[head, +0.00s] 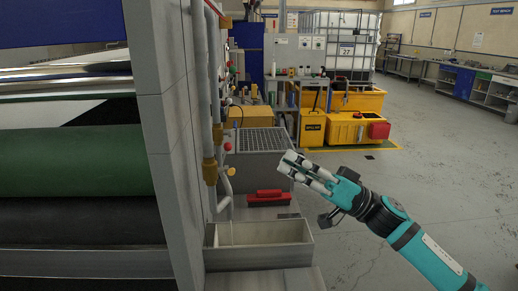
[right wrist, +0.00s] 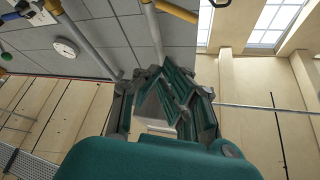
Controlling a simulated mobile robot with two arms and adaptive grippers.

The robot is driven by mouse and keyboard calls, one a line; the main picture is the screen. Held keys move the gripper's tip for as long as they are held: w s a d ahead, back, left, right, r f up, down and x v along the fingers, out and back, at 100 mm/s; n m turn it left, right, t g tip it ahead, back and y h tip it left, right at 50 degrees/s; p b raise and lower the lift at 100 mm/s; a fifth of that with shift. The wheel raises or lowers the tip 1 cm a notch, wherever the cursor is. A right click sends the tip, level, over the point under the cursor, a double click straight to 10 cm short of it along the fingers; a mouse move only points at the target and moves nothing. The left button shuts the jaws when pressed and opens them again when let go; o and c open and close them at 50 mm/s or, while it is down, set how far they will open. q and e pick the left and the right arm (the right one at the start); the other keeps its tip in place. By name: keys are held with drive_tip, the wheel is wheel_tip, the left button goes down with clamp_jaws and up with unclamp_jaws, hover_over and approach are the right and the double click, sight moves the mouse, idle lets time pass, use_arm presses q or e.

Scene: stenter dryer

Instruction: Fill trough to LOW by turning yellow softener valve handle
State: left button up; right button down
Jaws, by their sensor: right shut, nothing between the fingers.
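The grey open trough (head: 262,257) stands at the foot of the grey machine panel in the head view. I cannot read a liquid level or a LOW mark in it. Pipes with brass fittings (head: 210,171) run down the panel above it. Small red and yellow round knobs (head: 228,147) show beside the pipes; I cannot tell which is the softener valve handle. My right gripper (head: 289,163) is shut and empty, to the right of the pipes and above the trough, apart from both. In the right wrist view its fingers (right wrist: 172,100) are close together. My left gripper is out of view.
A red toolbox (head: 268,198) lies behind the trough, near a grated grey stand (head: 262,140). Yellow spill bins (head: 350,130) stand farther back. The floor (head: 430,180) at right is open.

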sight(229, 171)
drive_tip(key=r+p+x, duration=0.1)
drive_tip(key=p+x, duration=0.3)
drive_tip(key=x, duration=0.6)
drive_tip(key=f, duration=0.1)
drive_tip(key=s+f, duration=0.2)
drive_tip(key=f, duration=0.1)
drive_tip(key=shift+p, duration=0.4)
drive_tip(key=shift+a, duration=0.1)
drive_tip(key=shift+f, duration=0.1)
drive_tip(key=shift+s+f+n+g+b, duration=0.15)
drive_tip(key=shift+n+g+b, duration=0.15)
drive_tip(key=shift+n+b, duration=0.15)
